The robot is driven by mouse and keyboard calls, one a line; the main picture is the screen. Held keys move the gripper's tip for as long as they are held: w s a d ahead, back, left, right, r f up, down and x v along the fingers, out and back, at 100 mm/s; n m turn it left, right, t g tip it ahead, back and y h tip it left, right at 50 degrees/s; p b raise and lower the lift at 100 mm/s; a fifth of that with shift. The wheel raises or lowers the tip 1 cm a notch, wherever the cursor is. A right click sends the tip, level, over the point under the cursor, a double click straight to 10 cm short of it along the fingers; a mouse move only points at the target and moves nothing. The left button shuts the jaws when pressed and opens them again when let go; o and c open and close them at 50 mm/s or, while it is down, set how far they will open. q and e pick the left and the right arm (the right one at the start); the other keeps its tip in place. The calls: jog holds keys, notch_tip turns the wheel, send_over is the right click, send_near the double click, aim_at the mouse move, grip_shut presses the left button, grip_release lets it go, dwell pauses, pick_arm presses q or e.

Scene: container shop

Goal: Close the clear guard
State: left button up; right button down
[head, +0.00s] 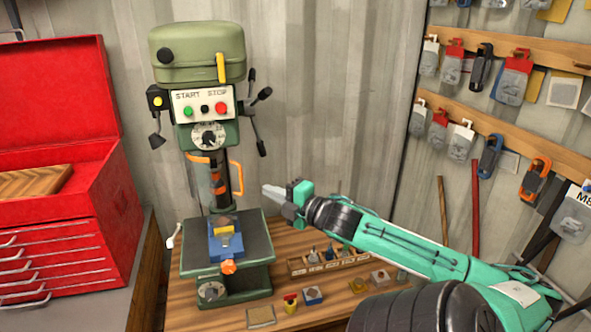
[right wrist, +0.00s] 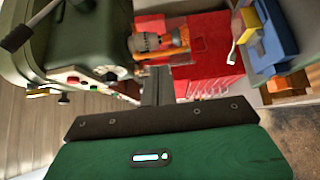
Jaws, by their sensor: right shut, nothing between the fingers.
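The green drill press (head: 200,90) stands on the wooden bench. Its clear guard (head: 236,178) shows mainly as an orange edge at the right of the spindle; the clear panel itself is hard to make out. More orange parts (head: 198,158) sit around the spindle. My right gripper (head: 268,190) is shut and empty, pointing left, just right of the orange edge and apparently apart from it. In the right wrist view, orange parts (right wrist: 160,42) by the spindle show beyond the gripper. My left gripper is not in view.
A blue vise (head: 226,240) with an orange knob sits on the press table below the guard. A bit rack (head: 328,262) and small blocks lie on the bench. A red tool chest (head: 65,215) stands left; a tool wall (head: 510,105) is right.

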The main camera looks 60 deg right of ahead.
jog(key=s+b, duration=0.1)
jog(key=s, duration=0.6)
jog(key=shift+a, duration=0.35)
jog(key=shift+r, duration=0.15)
